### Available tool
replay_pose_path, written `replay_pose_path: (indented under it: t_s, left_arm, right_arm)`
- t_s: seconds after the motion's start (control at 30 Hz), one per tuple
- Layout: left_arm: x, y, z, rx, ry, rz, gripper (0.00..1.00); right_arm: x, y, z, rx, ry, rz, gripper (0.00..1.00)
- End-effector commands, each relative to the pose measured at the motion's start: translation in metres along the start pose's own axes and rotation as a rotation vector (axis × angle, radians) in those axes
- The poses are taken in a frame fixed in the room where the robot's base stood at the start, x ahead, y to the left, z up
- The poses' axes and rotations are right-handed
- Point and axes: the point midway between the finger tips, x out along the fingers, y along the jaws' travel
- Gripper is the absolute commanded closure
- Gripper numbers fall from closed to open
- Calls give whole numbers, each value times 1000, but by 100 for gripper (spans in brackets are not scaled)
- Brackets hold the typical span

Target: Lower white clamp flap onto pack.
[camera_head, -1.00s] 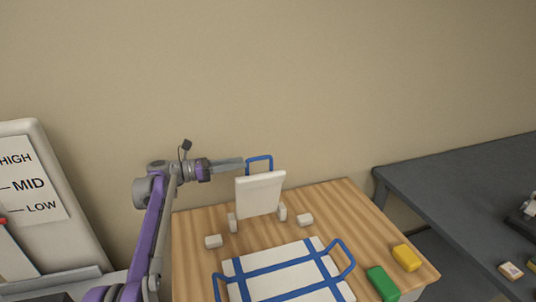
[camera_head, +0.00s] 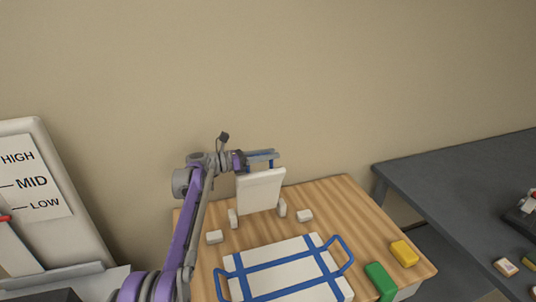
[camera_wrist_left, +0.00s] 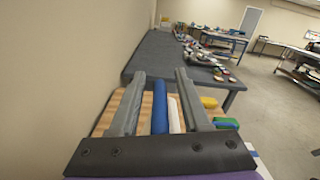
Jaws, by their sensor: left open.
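The white clamp flap (camera_head: 260,192) stands upright between two small white hinge blocks on the wooden table. A blue handle (camera_wrist_left: 159,108) is at its top edge, largely hidden by the gripper in the head view. My left gripper (camera_head: 277,156) is at the top of the flap, and its fingers are open. In the left wrist view the blue handle and part of the white flap lie between the two grey fingers (camera_wrist_left: 158,75). The white pack (camera_head: 290,275) with blue straps and blue side handles lies flat in front of the flap. My right gripper is not in view.
Two small white blocks (camera_head: 305,216) (camera_head: 214,237) sit beside the flap. A green block (camera_head: 380,280) and a yellow block (camera_head: 404,252) lie right of the pack. A dark table (camera_head: 460,185) stands at the right, and a HIGH/MID/LOW panel (camera_head: 32,185) at the left. The wall is close behind.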

Motion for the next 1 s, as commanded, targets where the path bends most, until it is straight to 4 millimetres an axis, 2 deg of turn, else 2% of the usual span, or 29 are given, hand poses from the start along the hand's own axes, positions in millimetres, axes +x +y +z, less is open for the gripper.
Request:
replay_pose_path:
  t_s: [0.13,0.3,0.4,1.0]
  left_arm:
    - [0,0,0,0,0,0,55]
    - [0,0,0,0,0,0,85]
    - [-1,0,0,0,0,0,100]
    - [-1,0,0,0,-1,1,100]
  right_arm:
    - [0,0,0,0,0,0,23]
    - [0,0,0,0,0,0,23]
    - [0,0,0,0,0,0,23]
    - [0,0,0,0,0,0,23]
